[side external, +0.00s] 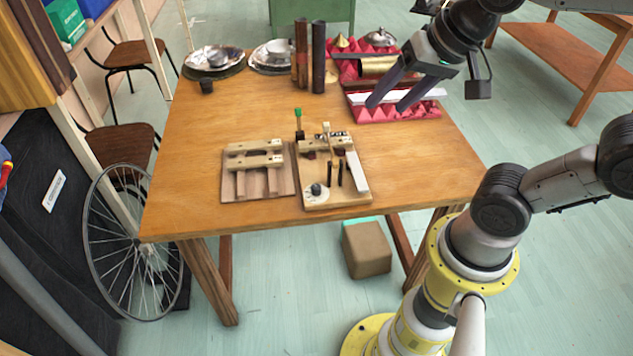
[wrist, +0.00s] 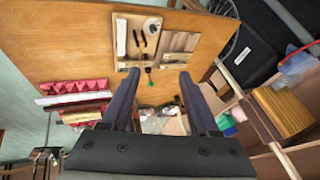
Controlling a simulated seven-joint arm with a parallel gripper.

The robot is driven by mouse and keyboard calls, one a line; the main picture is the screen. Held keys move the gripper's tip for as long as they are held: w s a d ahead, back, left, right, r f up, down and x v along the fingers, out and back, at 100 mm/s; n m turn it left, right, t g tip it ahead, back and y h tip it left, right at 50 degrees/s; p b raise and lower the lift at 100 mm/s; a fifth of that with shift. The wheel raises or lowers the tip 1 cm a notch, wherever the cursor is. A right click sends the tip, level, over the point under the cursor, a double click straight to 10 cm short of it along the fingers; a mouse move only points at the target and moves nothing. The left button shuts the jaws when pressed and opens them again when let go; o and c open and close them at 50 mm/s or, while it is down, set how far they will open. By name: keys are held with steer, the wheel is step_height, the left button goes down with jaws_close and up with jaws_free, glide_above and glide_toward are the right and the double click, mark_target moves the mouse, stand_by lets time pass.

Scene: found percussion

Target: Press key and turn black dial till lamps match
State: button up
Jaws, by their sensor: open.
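A wooden board (side external: 337,203) with a small mechanism lies near the front edge of the table. A black dial (side external: 316,189) stands on a pale disc at its front left corner; in the wrist view the dial (wrist: 153,27) is small. A long white key (side external: 357,172) lies along the board's right side; it also shows in the wrist view (wrist: 121,37). I cannot make out the lamps or whether any are lit. My gripper (side external: 388,104) is open and empty, above the red trays at the back right, well away from the board. Its fingers (wrist: 159,74) frame the wrist view.
A second wooden board (side external: 258,192) with bars sits just left of the first. A green-topped upright stick (side external: 298,122) stands behind it. Dark tubes (side external: 318,58) and metal plates (side external: 213,62) stand farther back. Red foam trays (side external: 420,111) hold metal pieces. The table's right front is clear.

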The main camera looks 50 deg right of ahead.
steer(key=w+f+m+g, duration=0.2)
steer(key=w+f+m, duration=0.1)
steer(key=w+m, duration=0.4)
steer(key=m+g, duration=0.2)
steer(key=g, duration=0.2)
glide_above(317, 186)
step_height(317, 186, down, 15)
step_height(317, 186, down, 13)
steer(key=shift+a+r, duration=0.1)
steer(key=shift+r, duration=0.05)
jaws_close()
